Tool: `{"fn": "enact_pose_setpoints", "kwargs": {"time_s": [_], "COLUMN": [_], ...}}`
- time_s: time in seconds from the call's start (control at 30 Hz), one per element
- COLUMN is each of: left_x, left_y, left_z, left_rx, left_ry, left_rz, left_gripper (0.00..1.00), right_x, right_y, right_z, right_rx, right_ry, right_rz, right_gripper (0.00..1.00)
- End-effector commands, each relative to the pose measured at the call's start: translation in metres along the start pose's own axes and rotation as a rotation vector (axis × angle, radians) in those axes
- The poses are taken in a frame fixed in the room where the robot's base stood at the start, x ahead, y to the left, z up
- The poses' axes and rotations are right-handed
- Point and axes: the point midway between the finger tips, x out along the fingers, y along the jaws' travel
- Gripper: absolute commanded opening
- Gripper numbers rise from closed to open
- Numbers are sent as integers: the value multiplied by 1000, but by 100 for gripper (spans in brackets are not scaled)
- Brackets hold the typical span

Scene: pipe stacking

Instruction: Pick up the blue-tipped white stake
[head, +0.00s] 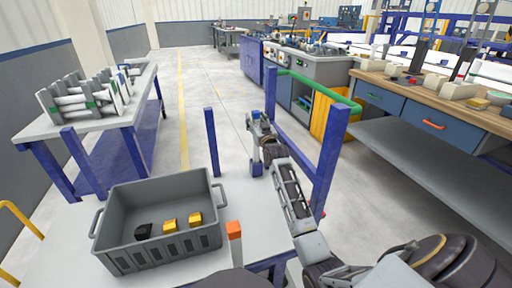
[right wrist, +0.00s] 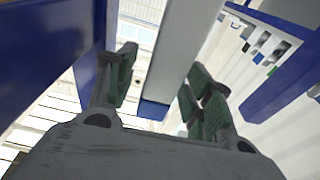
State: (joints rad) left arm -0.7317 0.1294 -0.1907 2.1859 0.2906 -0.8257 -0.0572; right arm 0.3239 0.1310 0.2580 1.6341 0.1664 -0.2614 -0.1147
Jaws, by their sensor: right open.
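My right gripper (head: 259,142) is in the middle of the head view, beyond the grey bin. In the right wrist view its two dark green-padded fingers (right wrist: 163,88) are apart. The white stake with a blue tip (right wrist: 172,55) shows between them there, its blue end toward the palm. No grip on it shows. In the head view a small blue piece (head: 256,169) at the gripper looks like this tip; the white part is hard to make out. My left gripper is not in view.
A grey bin (head: 128,252) with a black block and two yellow blocks stands on the near table. An orange-tipped white stake (head: 235,255) stands beside it. Blue posts (head: 212,142) rise close to the right gripper. A rack of pipes (head: 85,97) stands on the left table.

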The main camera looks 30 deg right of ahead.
Motion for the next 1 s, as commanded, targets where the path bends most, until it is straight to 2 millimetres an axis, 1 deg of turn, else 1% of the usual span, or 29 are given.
{"fn": "enact_pose_setpoints", "kwargs": {"time_s": [0.2, 0.4, 0.6, 1.0], "left_x": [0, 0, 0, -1], "left_y": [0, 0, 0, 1], "left_z": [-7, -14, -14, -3], "left_rx": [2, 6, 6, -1], "left_ry": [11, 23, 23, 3], "left_rz": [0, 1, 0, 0], "left_gripper": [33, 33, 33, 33], "right_x": [0, 0, 0, 0], "right_y": [0, 0, 0, 0], "right_z": [0, 0, 0, -3], "right_rx": [0, 0, 0, 0], "right_ry": [0, 0, 0, 3], "right_rz": [0, 0, 0, 0], "right_gripper": [52, 26, 0, 0]}}
